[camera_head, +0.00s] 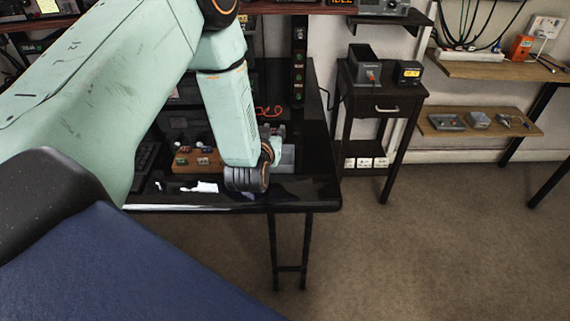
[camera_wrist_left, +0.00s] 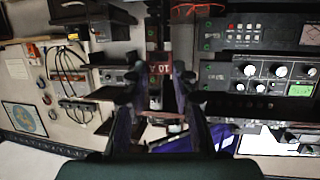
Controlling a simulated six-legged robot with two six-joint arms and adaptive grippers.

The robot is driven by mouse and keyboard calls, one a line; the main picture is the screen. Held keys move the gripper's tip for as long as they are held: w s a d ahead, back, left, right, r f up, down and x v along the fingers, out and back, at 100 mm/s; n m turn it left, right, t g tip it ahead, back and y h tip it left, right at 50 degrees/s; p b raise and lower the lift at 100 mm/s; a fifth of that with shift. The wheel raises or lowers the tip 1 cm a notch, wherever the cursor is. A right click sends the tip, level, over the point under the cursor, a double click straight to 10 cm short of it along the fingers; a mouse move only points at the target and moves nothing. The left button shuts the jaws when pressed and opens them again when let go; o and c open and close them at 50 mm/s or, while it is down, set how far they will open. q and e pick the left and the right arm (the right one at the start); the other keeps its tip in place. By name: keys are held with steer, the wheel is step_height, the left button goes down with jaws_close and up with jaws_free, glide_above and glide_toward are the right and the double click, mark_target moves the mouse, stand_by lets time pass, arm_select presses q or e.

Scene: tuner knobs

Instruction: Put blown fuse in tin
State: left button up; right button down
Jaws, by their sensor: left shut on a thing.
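My left gripper (camera_head: 276,140) is low over the right part of the black glossy table, partly hidden by its own wrist. In the left wrist view its two dark fingers (camera_wrist_left: 157,84) stand apart. A dark red piece with pale letters (camera_wrist_left: 160,70) shows between them, but I cannot tell whether it is held or lies behind. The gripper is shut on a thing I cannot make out. I cannot pick out the blown fuse or the tin for sure. A grey-blue box (camera_head: 288,159) sits right beside the gripper. My right gripper is not in view.
A wooden block with small coloured parts (camera_head: 196,161) is left of my wrist on the black table (camera_head: 318,188). A dark side table (camera_head: 385,98) stands to the right, with wooden wall shelves (camera_head: 480,122) beyond. Open floor lies at front right.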

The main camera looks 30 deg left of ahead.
arm_select(q)
steer(key=f+b, duration=0.4)
steer(key=f, duration=0.1)
steer(key=shift+w+a+b, duration=0.1)
steer(key=shift+a+b, duration=0.2)
steer(key=shift+a+f+b, duration=0.15)
steer(key=shift+f+b, duration=0.3)
steer(key=shift+f, duration=0.2)
steer(key=shift+r, duration=0.1)
steer(key=o, duration=0.3)
steer(key=shift+d, duration=0.2)
steer(key=o, duration=0.4)
steer(key=shift+a, duration=0.15)
steer(key=shift+o, duration=0.4)
